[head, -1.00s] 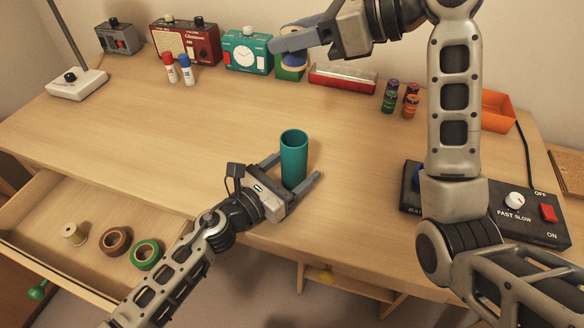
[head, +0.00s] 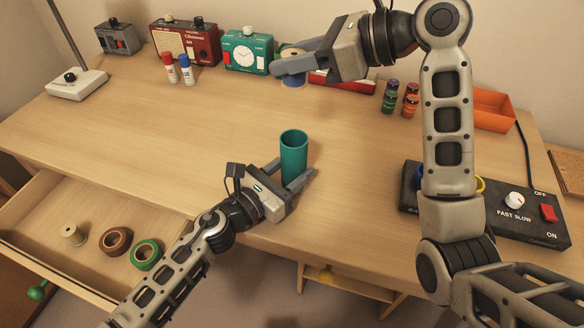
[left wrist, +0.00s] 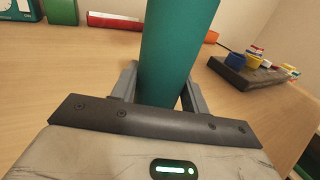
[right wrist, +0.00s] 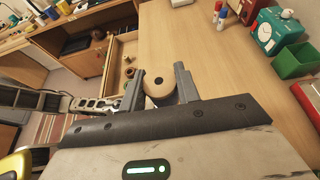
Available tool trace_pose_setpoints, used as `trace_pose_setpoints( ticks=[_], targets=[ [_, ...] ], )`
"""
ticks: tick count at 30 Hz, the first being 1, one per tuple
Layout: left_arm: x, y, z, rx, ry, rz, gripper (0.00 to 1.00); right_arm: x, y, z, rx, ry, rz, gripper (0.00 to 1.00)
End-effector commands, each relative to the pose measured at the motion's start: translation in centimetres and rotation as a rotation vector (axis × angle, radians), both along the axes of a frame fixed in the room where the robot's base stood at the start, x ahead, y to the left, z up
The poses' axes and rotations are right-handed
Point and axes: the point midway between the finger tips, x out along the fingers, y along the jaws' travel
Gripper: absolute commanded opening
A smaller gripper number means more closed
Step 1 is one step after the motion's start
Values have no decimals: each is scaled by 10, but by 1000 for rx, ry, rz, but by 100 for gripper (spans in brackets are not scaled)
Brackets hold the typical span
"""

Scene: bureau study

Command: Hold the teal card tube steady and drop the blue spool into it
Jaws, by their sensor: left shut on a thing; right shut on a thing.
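The teal card tube (head: 294,150) stands upright near the front edge of the desk, its open mouth facing up. My left gripper (head: 292,176) is shut around its lower part; the left wrist view shows the tube (left wrist: 178,50) between the two fingers. My right gripper (head: 283,66) is shut on the blue spool (head: 293,80), held in the air over the back of the desk, well behind the tube. In the right wrist view the spool's pale round end (right wrist: 160,84) with a dark centre hole shows between the fingers. The fingers partly hide the spool.
A teal clock (head: 246,52), a red radio (head: 190,42) and a green bin (right wrist: 298,58) line the back. Glue sticks (head: 185,68) stand at left. A black control box (head: 520,215) and orange tray (head: 494,108) are at right. The desk's middle is clear.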

Motion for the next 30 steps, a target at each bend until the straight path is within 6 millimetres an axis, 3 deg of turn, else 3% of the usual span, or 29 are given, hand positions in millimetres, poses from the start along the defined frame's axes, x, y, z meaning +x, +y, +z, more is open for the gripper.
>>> trace_pose_setpoints(
  ticks=[30],
  targets=[
    [0, 0, 0, 0, 0, 0, 23, 0, 0, -73, -1, 3, 0, 10]
  ],
)
